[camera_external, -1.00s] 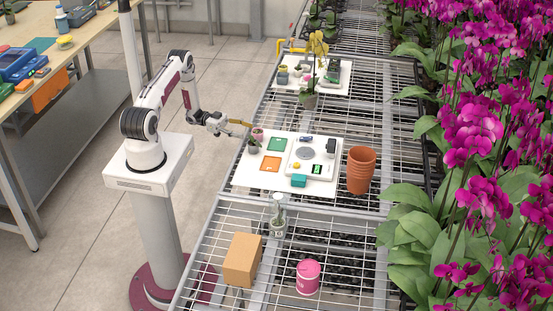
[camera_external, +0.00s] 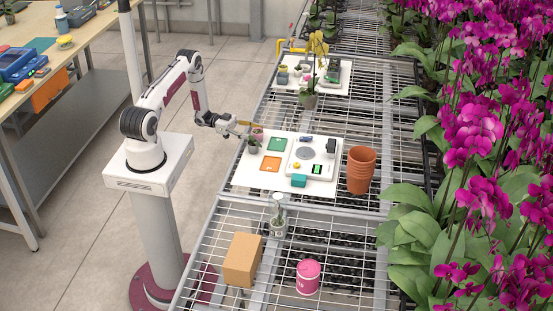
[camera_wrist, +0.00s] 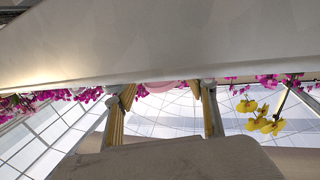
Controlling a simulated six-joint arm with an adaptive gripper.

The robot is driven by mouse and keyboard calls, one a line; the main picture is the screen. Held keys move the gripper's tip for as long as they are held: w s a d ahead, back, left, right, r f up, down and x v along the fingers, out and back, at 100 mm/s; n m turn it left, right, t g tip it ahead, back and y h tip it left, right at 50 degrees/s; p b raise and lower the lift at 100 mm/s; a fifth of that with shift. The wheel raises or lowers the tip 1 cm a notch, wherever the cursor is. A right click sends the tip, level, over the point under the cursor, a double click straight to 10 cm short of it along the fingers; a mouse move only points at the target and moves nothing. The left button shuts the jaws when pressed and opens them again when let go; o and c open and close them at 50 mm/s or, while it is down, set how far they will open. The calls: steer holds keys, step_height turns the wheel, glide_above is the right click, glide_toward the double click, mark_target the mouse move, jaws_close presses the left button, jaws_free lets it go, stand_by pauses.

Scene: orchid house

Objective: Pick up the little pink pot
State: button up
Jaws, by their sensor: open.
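The little pink pot (camera_external: 257,136) stands at the far left corner of the near white board (camera_external: 243,180), with a small plant in it. My gripper (camera_external: 246,127) reaches in low from the left, its fingers close beside the pot. In the wrist view, the two yellow-padded fingers (camera_wrist: 165,95) are spread apart. A sliver of pink (camera_wrist: 160,87), apparently the pot, shows between their tips. Most of it is hidden behind a large pale surface, and I cannot tell whether the fingers touch it.
A small potted plant (camera_external: 253,147) stands just in front of the pink pot. Stacked terracotta pots (camera_external: 361,170) stand at the right. A box (camera_external: 243,260) and pink tub (camera_external: 308,277) are nearer.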

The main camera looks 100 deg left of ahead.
mark_target(254, 132)
steer(key=shift+w+d, duration=0.1)
steer(key=shift+w, duration=0.3)
steer(key=c, duration=1.2)
steer(key=shift+r, duration=0.1)
steer(key=shift+r, duration=4.9)
